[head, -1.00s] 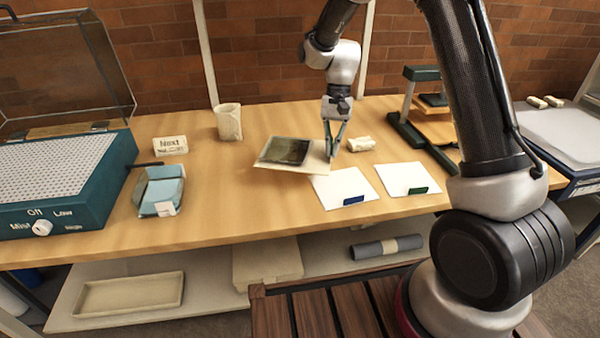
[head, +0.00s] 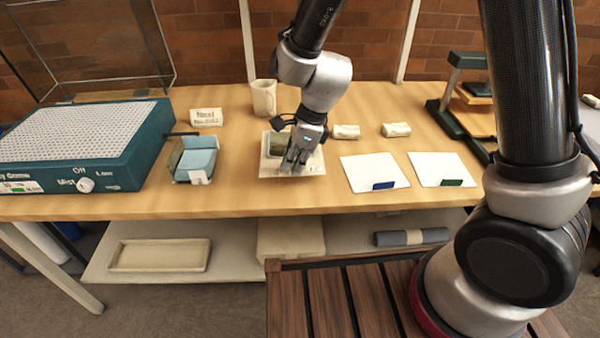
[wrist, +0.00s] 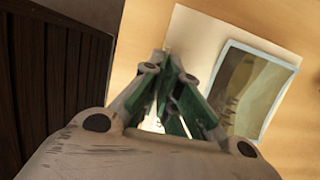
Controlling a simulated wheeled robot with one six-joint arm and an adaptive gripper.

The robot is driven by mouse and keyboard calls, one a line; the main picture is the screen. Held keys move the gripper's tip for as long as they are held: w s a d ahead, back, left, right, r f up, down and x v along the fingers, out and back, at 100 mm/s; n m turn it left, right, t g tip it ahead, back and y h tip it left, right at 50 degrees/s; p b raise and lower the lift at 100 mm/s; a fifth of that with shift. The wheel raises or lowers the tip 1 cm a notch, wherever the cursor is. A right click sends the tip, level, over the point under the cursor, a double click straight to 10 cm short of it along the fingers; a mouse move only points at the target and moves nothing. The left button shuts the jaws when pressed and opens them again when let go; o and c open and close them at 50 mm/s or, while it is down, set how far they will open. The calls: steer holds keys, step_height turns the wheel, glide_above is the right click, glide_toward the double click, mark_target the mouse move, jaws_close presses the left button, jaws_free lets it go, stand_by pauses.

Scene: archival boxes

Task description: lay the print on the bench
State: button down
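The print is a dark greenish picture (head: 277,143) on a cream mount (head: 270,170). It is level, at or just above the bench (head: 230,200) near its front edge; I cannot tell whether it touches the wood. My gripper (head: 293,168) points down over its right front part and hides some of the picture. In the wrist view the narrow green-padded fingers (wrist: 172,70) are close together at the edge of the mount (wrist: 190,35), pinching it as far as I can see. The picture (wrist: 250,88) lies to their right there.
A beige cup (head: 263,97) stands behind. To the right are two white sheets (head: 372,165) (head: 440,162) with coloured tabs and two small pale rolls (head: 346,131) (head: 396,129).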

steer(key=shift+f, duration=2.1)
steer(key=c, duration=1.6)
jaws_free()
steer(key=shift+f, duration=0.1)
steer(key=shift+c, duration=0.2)
